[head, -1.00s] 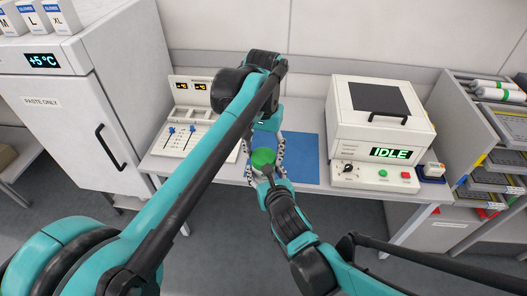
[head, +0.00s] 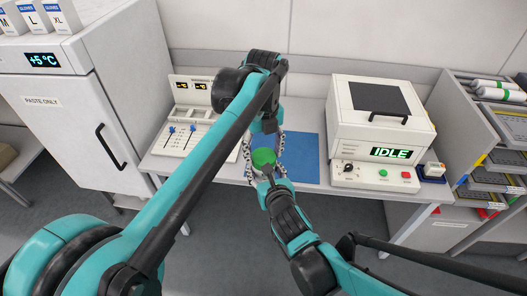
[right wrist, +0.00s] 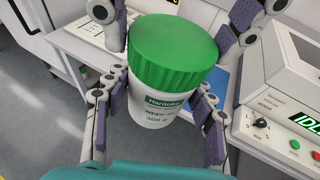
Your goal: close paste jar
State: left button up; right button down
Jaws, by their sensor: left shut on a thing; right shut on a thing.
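The paste jar (right wrist: 155,112) is white with a printed label and shows upright in the right wrist view. Its ribbed green lid (right wrist: 173,48) sits on the mouth; whether it is fully tight I cannot tell. In the head view the lid (head: 263,157) shows from above, and the jar body is mostly hidden. My right gripper (right wrist: 162,105) is shut around the jar body from both sides. My left gripper (head: 263,148) reaches in from the far side and is shut on the lid, with fingers at either side of it.
Behind the jar is a bench with a blue mat (head: 303,158). A white machine (head: 380,125) reading IDLE stands to the right, a slider panel (head: 182,135) to the left. A fridge (head: 75,125) is at far left, a shelf rack (head: 490,130) at far right.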

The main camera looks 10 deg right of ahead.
pick_arm(q)
jog(key=m, duration=0.4)
jog(key=o, duration=0.8)
jog(key=shift+c, duration=0.2)
jog(key=shift+r, duration=0.1)
jog(key=shift+r, duration=2.2)
jog(key=shift+c, duration=0.4)
